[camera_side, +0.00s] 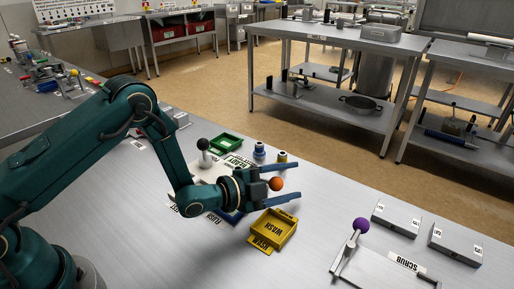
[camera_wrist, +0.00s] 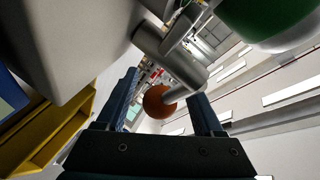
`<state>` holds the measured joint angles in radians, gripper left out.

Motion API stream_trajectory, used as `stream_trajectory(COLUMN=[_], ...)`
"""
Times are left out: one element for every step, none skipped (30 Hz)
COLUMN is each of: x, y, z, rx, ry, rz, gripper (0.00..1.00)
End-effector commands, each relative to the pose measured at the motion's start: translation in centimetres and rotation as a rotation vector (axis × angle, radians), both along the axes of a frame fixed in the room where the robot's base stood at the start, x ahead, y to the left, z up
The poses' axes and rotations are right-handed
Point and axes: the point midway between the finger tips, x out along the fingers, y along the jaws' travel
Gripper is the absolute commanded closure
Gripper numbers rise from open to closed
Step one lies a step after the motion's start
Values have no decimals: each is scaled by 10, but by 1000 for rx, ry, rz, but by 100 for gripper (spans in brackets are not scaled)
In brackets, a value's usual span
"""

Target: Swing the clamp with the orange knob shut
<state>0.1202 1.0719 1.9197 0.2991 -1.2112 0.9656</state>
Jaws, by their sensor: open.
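The orange knob (camera_side: 276,184) shows between the two blue fingers of my open gripper (camera_side: 298,180). In the wrist view the orange knob (camera_wrist: 158,101) also lies between the fingers of my gripper (camera_wrist: 166,85), with a gap on each side, nearer the left finger. A pale metal rod (camera_wrist: 183,92) runs from the knob up to the right. I cannot tell whether either finger touches the knob. The rest of its clamp is mostly hidden by my gripper in the side view, so its angle is unclear there.
A yellow WASH tray (camera_side: 293,228) stands close to my lower finger. A green tray (camera_side: 226,145) and a black-knobbed clamp (camera_side: 203,145) are behind. A purple-knobbed clamp (camera_side: 361,226) and grey blocks (camera_side: 396,219) stand to the right. Two small bottles (camera_side: 259,152) are behind the gripper.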

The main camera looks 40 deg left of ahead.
Motion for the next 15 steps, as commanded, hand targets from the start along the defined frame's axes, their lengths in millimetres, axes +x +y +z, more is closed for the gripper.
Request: stream_trajectory(x=[-1,-2,-4,-6,-8,-11,-15,-17,-22,-25,-27,-31,-34,-36,-39], y=[1,1,2,3,4,6,7,8,10,11,13,14,15,16,17], z=[0,0,0,1,2,3,3,4,5,6,6,7,8,8,9], rx=[0,1,1,1,1,1,1,1,0,0,0,1,1,1,1], ry=[0,1,2,1,2,2,2,2,2,3,1,2,2,1,2], rz=[1,0,1,2,1,1,1,2,1,2,2,1,1,0,1], gripper=[31,31,31,31,31,31,31,31,31,31,31,31,31,31,31])
